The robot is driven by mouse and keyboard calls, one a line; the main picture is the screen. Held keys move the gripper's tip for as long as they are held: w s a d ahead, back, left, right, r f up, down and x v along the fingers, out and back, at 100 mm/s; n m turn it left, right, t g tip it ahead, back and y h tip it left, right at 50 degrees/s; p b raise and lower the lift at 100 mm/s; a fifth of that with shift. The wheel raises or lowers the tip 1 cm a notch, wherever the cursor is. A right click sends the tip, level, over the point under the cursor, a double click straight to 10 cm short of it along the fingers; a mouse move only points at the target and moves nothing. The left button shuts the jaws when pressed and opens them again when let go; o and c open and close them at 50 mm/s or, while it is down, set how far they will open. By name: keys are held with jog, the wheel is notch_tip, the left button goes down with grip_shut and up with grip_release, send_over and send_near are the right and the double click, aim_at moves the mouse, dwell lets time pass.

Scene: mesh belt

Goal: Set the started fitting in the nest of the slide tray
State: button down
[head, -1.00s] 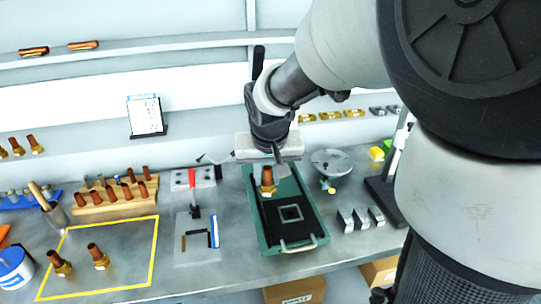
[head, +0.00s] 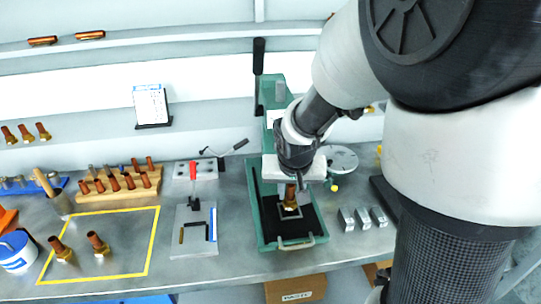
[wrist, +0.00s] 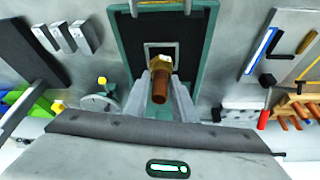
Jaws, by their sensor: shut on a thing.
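The started fitting (head: 290,199), a copper stub on a brass hex base, is upright in my gripper (head: 291,190), brass end down. In the wrist view the fitting (wrist: 160,80) stands between the two fingers of my gripper (wrist: 161,78). The slide tray (head: 262,233) is a green frame with a dark bed and a front handle. Its nest (head: 298,217) is a light square frame, partly hidden by the fitting. The brass end overlaps the nest (wrist: 148,47) in both views. I cannot tell whether it touches the nest floor.
A toggle-clamp plate (head: 195,240) stands left of the tray, and several metal blocks (head: 363,218) stand to its right. Two other fittings (head: 98,243) stand inside a yellow-marked square (head: 152,245). A wooden rack (head: 122,192) of copper stubs is behind that square.

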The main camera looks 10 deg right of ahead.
jog(key=shift+f, duration=0.9)
jog(key=shift+f, duration=0.2)
jog(key=c, duration=1.5)
grip_release()
jog(key=shift+o, duration=0.2)
